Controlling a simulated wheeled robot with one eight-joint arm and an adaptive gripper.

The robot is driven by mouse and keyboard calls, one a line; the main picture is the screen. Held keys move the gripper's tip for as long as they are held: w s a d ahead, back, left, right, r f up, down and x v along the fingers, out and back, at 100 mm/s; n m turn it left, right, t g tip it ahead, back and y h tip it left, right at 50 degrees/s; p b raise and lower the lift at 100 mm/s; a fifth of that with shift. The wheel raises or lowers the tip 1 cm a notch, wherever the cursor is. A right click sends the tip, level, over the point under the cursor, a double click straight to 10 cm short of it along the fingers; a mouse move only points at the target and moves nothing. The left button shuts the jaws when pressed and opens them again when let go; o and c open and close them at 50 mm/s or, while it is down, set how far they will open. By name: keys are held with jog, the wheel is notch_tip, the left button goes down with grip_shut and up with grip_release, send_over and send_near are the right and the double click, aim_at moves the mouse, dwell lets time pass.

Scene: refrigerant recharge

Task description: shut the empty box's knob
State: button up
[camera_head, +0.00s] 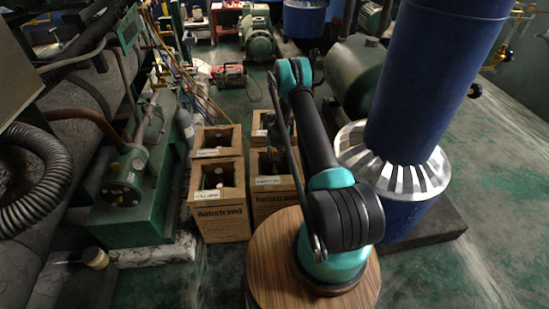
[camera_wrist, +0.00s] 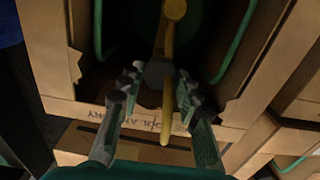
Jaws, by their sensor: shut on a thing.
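In the wrist view, an open cardboard box (camera_wrist: 48,48) holds a dark cylinder with a green tubular guard (camera_wrist: 238,42) and a brass valve stem (camera_wrist: 174,10). A dark knob (camera_wrist: 160,72) sits on the valve. My gripper (camera_wrist: 157,80) has its two ribbed fingers on either side of this knob and is shut on it. In the head view, my gripper (camera_head: 279,137) reaches down over the right pair of boxes, partly hidden in shadow. The front right box (camera_head: 273,197) carries a white label too small to read.
Two more cardboard boxes, front left (camera_head: 220,222) and back left (camera_head: 207,153), stand beside the right pair. A green machine (camera_head: 130,215) is at the left. A large blue column (camera_head: 430,80) stands close at the right. The floor behind the boxes is partly clear.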

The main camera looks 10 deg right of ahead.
aim_at(275, 158)
jog(key=m, duration=0.6)
jog(key=shift+m, duration=0.3)
dwell(0.4)
jog(key=o, duration=0.9)
jog(key=shift+c, duration=0.2)
jog(key=shift+r, duration=0.1)
notch_tip(275, 158, up, 12)
